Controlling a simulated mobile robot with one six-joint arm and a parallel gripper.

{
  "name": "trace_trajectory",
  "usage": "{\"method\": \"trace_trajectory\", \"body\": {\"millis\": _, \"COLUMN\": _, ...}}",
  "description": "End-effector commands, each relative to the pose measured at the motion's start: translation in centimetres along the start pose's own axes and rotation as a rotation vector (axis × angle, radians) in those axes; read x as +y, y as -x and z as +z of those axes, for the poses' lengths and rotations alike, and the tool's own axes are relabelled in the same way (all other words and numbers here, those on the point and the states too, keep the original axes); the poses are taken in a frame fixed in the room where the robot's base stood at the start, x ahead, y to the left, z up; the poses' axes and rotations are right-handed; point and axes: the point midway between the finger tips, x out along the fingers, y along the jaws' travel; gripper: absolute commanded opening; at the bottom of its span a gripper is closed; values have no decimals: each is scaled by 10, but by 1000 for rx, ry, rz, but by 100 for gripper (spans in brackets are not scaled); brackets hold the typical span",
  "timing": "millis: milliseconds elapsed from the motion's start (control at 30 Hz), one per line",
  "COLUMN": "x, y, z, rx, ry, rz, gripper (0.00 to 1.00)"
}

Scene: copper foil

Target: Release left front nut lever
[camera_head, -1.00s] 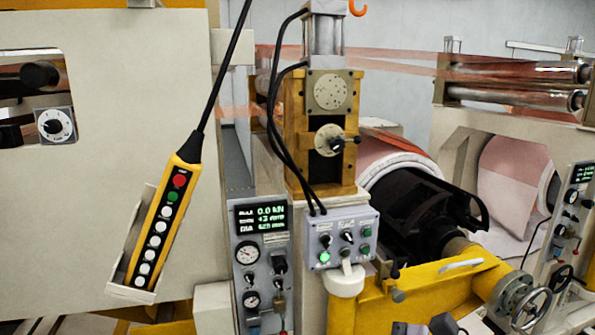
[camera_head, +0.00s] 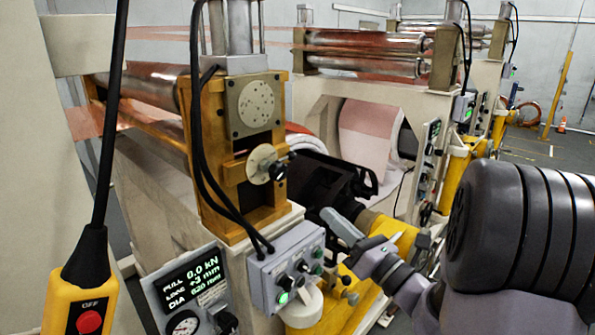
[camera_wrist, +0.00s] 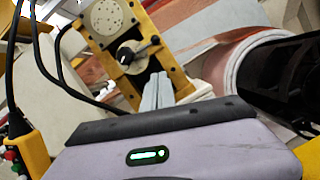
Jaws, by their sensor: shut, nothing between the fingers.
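A round pale dial plate (camera_head: 263,165) with a short black-knobbed lever (camera_head: 279,171) sits on the front of the yellow-brown roller stand (camera_head: 222,185). It looks like the nut lever, though no label shows. The dial plate also shows in the wrist view (camera_wrist: 128,57), with its lever across it. My gripper (camera_head: 332,217) is right of and below the lever in the head view, in front of the dark roll chuck. In the wrist view its pale fingers (camera_wrist: 157,90) are shut together and empty, just below and right of the dial. They look apart from the lever.
A grey button box (camera_head: 288,280) with hanging black cables stands below the dial. A display panel (camera_head: 190,280) is left of it. A yellow pendant (camera_head: 85,290) hangs at lower left. The copper roll (camera_head: 370,130) and further machines stand behind.

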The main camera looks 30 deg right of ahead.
Motion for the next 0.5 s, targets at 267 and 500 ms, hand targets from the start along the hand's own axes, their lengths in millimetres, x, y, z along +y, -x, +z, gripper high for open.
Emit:
{"method": "trace_trajectory", "body": {"millis": 267, "x": 3, "y": -55, "z": 1, "rx": 3, "ry": 0, "rz": 5, "gripper": 0}}
{"method": "trace_trajectory", "body": {"millis": 500, "x": 3, "y": -103, "z": 8, "rx": 0, "ry": 1, "rz": 4, "gripper": 0}}
